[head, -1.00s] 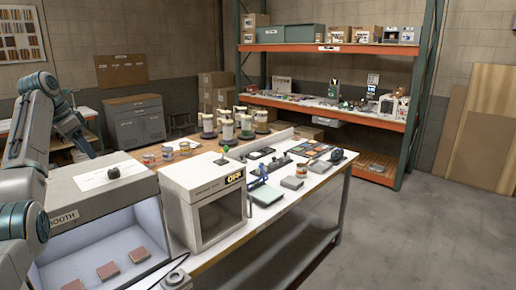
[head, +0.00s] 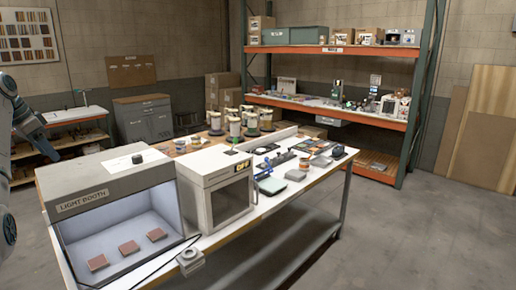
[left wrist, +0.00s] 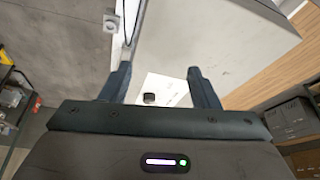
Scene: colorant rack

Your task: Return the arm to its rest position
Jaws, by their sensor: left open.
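My left arm shows at the left edge of the head view, with its dark gripper (head: 36,132) hanging beyond the light booth's left side. In the left wrist view my left gripper (left wrist: 159,72) has its two fingers apart with nothing between them. Past the fingers, the light booth's top shows a white sheet (left wrist: 172,88) and a small black knob-like piece (left wrist: 149,98). The gripper is apart from the booth. My right gripper is in neither view.
The light booth (head: 85,190) holds three reddish-brown panels (head: 128,247). Beside it stands a white cabinet (head: 190,190) with a glass door. Cans, spools and small tools occupy the table behind. An orange-beamed rack (head: 330,113) stands at the back. The floor at right is clear.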

